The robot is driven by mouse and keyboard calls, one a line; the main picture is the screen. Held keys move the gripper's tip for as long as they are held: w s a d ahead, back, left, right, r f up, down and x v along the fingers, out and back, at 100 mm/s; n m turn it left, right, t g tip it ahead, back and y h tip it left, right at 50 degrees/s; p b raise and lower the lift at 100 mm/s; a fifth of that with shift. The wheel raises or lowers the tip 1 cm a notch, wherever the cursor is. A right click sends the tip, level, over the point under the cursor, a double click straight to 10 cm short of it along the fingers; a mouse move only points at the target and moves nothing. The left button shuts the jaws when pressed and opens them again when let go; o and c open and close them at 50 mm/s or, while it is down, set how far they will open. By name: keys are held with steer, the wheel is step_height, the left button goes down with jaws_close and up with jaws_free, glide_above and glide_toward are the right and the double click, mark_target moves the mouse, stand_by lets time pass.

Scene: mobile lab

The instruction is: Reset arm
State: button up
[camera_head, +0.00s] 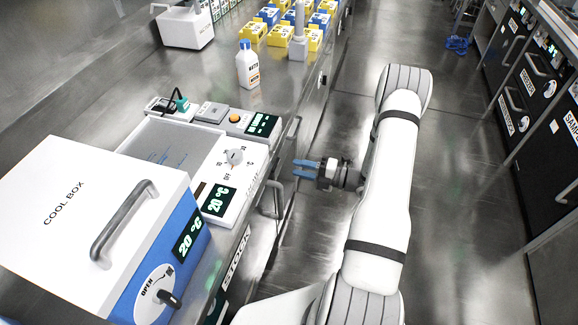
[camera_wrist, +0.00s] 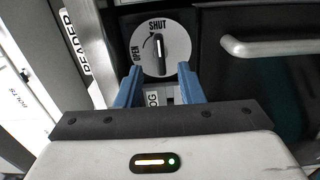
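My gripper (camera_head: 307,169) is beside the front edge of the steel bench in the head view, over the aisle floor. It points left toward the bench and holds nothing that I can see. In the wrist view its two blue fingers (camera_wrist: 160,88) stand apart with a gap between them. Beyond them is a round white dial (camera_wrist: 147,58) marked OPEN and SHUT, its handle close to upright. I cannot tell from these frames whether the fingers touch anything. My white arm reaches up the middle of the head view and bends over at the top.
The bench (camera_head: 285,85) carries a white and blue cool box (camera_head: 75,190), a dial unit reading 20 °C (camera_head: 235,180), a white bottle (camera_head: 248,68) and yellow and blue cartons (camera_head: 281,36). Dark drawers (camera_head: 520,90) line the right. The aisle floor (camera_head: 460,220) between is clear.

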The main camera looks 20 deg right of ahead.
steer(key=shift+v, duration=0.8)
steer(key=s+a+r+n+g, duration=0.1)
steer(key=a+r+n+g, duration=0.1)
steer(key=r+n, duration=0.1)
steer(key=s+a+r+n+g+p, duration=0.1)
steer(key=a+r+n+g, duration=0.1)
steer(key=r+n+g, duration=0.1)
steer(key=s+a+r+n+g, duration=0.1)
steer(key=a+r+n+g, duration=0.1)
steer(key=r+n, duration=0.3)
steer(key=shift+s+a, duration=0.25)
steer(key=shift+a, duration=0.35)
steer(key=s+r+n+h+p, duration=0.2)
steer(key=s+r+n+h, duration=0.5)
steer(key=n, duration=0.9)
steer(key=s+a+r+n+h+p, duration=0.1)
steer(key=s+r+n+h+p, duration=0.2)
steer(key=s+r+n+h, duration=0.5)
steer(key=shift+s+a+r+n, duration=0.25)
steer(key=shift+s+r+n, duration=1.35)
steer(key=shift+r+n, duration=2.2)
steer(key=shift+f, duration=0.25)
